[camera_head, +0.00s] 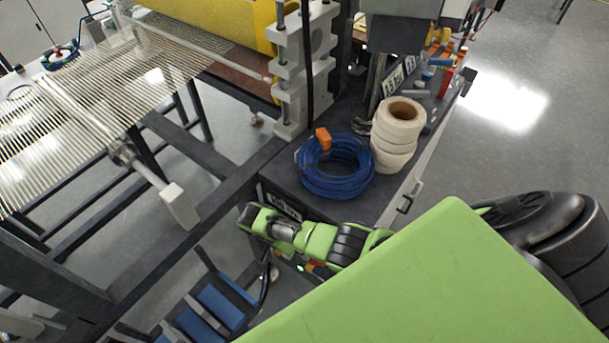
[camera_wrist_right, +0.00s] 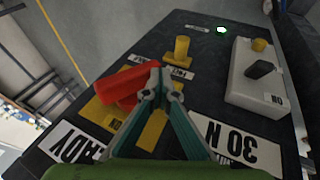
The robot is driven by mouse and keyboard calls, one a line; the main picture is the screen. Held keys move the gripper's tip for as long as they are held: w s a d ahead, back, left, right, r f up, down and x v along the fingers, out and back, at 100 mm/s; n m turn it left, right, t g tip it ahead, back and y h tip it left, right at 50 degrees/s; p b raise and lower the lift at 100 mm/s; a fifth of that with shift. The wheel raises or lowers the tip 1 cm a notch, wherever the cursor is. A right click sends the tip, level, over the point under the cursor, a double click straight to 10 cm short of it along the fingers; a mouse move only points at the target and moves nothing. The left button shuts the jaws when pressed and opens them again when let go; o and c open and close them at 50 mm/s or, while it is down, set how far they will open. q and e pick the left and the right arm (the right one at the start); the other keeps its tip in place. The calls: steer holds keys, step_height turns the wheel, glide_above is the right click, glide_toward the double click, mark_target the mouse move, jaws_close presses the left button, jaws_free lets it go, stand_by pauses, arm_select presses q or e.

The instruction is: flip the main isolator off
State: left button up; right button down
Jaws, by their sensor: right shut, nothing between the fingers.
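The main isolator appears to be the red handle (camera_wrist_right: 125,88) on a yellow plate (camera_wrist_right: 96,112), set on a dark control panel in the right wrist view. My right gripper (camera_wrist_right: 157,72) is shut and empty, with its fingertips directly beside the red handle, on its right in the picture. I cannot tell whether they touch it. The fingers hide part of the panel and a yellow piece beneath them. In the head view my green right arm covers most of the panel, and the handle cannot be made out. My left gripper is out of view.
The panel also has a yellow button (camera_wrist_right: 181,48), a lit green lamp (camera_wrist_right: 222,30) and a white box (camera_wrist_right: 245,92) with a black knob (camera_wrist_right: 260,68). A blue hose coil (camera_head: 337,184) and stacked tape rolls (camera_head: 395,150) sit on the bench above my arm.

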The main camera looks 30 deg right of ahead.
steer(key=shift+f, duration=0.65)
stand_by(1.3)
steer(key=v, duration=1.2)
